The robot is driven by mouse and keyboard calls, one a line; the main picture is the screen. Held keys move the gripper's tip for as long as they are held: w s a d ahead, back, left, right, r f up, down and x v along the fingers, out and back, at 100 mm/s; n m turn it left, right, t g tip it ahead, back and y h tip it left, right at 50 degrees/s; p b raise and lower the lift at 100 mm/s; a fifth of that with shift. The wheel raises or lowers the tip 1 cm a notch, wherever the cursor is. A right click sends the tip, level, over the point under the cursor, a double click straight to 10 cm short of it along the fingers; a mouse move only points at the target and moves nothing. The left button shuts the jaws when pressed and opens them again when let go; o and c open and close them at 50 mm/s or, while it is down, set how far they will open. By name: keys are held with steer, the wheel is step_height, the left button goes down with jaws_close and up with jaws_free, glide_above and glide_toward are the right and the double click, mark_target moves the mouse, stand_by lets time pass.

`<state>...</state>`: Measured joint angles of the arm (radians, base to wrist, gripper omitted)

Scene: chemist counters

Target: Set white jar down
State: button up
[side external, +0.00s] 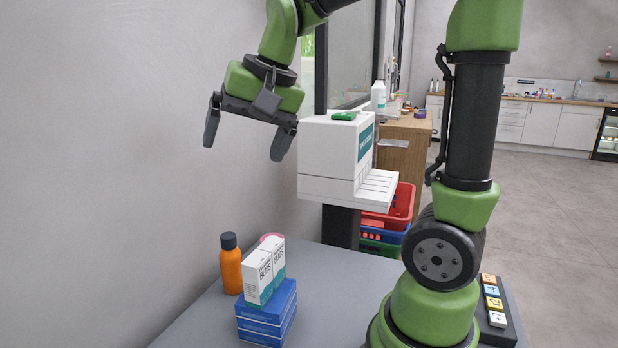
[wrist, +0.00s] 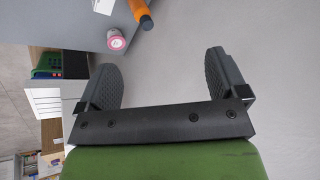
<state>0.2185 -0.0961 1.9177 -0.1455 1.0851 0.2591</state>
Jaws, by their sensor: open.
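A round jar with a pink top (side external: 271,237) is mostly hidden behind the white boxes in the side external view. In the wrist view the jar (wrist: 116,40) shows its pink-ringed end with a pale centre, on the grey counter near its edge. My gripper (side external: 245,147) is open and empty, high above the counter and well apart from the jar. In the wrist view the two spread fingers of my gripper (wrist: 160,64) have nothing between them.
An orange bottle with a dark cap (side external: 231,270) stands beside the jar. White boxes (side external: 265,274) sit on blue boxes (side external: 266,318) in front. A white machine (side external: 328,160) stands behind, near stacked baskets (side external: 402,205). The grey counter (side external: 335,295) is clear right of the boxes.

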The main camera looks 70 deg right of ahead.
steer(key=s+a+f+n+t+y, duration=0.1)
steer(key=s+a+n, duration=0.4)
steer(key=s, duration=0.7)
steer(key=shift+a+f+n+t+y, duration=0.3)
steer(key=shift+a+f+t, duration=0.15)
steer(key=shift+a+t, duration=0.35)
